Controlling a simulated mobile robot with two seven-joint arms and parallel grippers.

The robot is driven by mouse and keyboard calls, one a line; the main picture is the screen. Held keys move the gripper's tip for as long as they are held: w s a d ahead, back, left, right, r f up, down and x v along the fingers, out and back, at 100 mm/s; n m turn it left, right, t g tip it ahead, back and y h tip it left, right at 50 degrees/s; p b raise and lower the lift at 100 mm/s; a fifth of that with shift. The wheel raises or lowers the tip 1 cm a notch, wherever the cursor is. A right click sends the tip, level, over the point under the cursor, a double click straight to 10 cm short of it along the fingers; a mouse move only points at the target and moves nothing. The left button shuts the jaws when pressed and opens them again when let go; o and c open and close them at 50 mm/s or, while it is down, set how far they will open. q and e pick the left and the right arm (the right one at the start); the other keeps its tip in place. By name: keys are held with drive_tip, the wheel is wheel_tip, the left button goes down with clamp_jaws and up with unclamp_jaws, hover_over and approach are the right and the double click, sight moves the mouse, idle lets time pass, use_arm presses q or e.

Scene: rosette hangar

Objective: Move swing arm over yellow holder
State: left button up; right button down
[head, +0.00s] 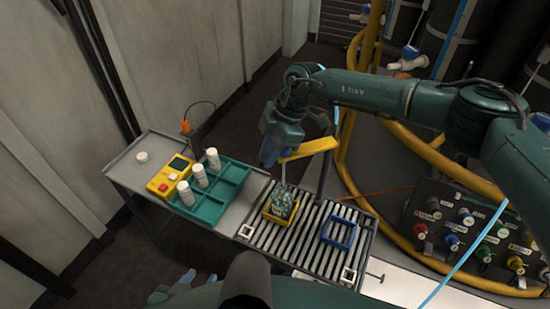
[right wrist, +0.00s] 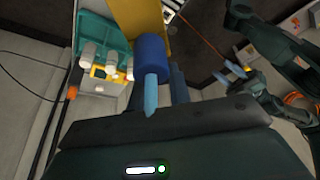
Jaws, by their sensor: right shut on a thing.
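The yellow swing arm (head: 312,148) reaches left from a dark post (head: 326,172) behind the roller table. My right gripper (head: 270,152) is at its free end, shut on the blue handle, which shows in the right wrist view (right wrist: 151,58) with the yellow arm (right wrist: 148,16) above it. The yellow holder (head: 269,215) stands on the rollers, below and slightly right of this end in the head view. A greenish speckled thing (head: 284,204) sits in it. My left gripper (head: 172,287) is low at the left, empty, its fingers apart.
A blue square holder (head: 341,233) stands right of the yellow one on the rollers (head: 308,232). A teal tray (head: 232,188) with white bottles and a yellow button box (head: 169,175) are at the left. A yellow hose (head: 352,185) and a valve panel (head: 466,232) are at the right.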

drive_tip(key=shift+w+a+m, duration=0.1)
drive_tip(key=shift+w+m, duration=0.3)
drive_tip(key=shift+w, duration=0.15)
drive_tip(key=c, duration=1.3)
unclamp_jaws()
drive_tip(key=b+v, duration=0.1)
drive_tip(key=v, duration=1.2)
drive_tip(key=shift+s+r+b, duration=0.15)
drive_tip(key=shift+b, duration=0.2)
